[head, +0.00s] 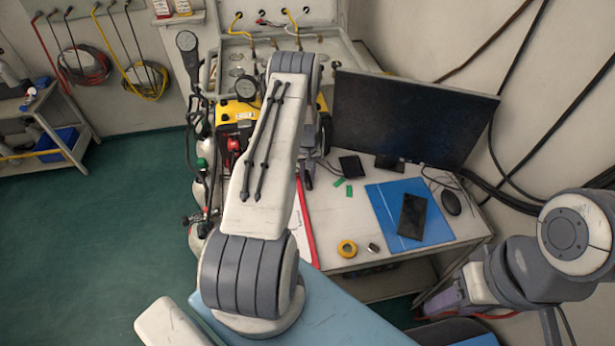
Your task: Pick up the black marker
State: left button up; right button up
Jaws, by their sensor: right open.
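I cannot make out the black marker for certain. A slim dark shape (308,180) shows at the right edge of my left arm, above the white desk. I cannot tell whether it is the marker or a fingertip. My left arm reaches over the desk's left side and hides much of what lies under it. My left gripper (310,150) is mostly behind that arm, so its jaws cannot be read. My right gripper (445,299) is low at the right, beside the desk's front right corner, open and away from the desk's items.
The white desk (325,220) bears a red-edged clipboard (305,232), yellow tape roll (347,249), small metal piece (373,248), blue mat (379,207) with a black slab (412,216), mouse (451,203) and green pieces (338,183). A monitor (405,120) stands behind. Hoses and gauges crowd the left.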

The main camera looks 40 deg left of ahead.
aim_at(308, 176)
pick_arm(q)
jog(key=shift+f, duration=0.1)
grip_shut()
dwell(0.3)
jog(key=shift+r, duration=0.25)
jog(key=shift+r+b, duration=0.3)
jog(key=shift+b, duration=0.1)
notch_tip(308, 176, up, 3)
jog(key=shift+w+f+b, duration=0.1)
jog(key=shift+f+b, duration=0.05)
jog(key=shift+b, duration=0.7)
jog(key=s+d+r+b, duration=0.3)
jog(key=s+d+r, duration=0.2)
jog(key=s, duration=0.5)
jog(key=shift+s+r+b, duration=0.35)
jog(key=shift+r, duration=0.9)
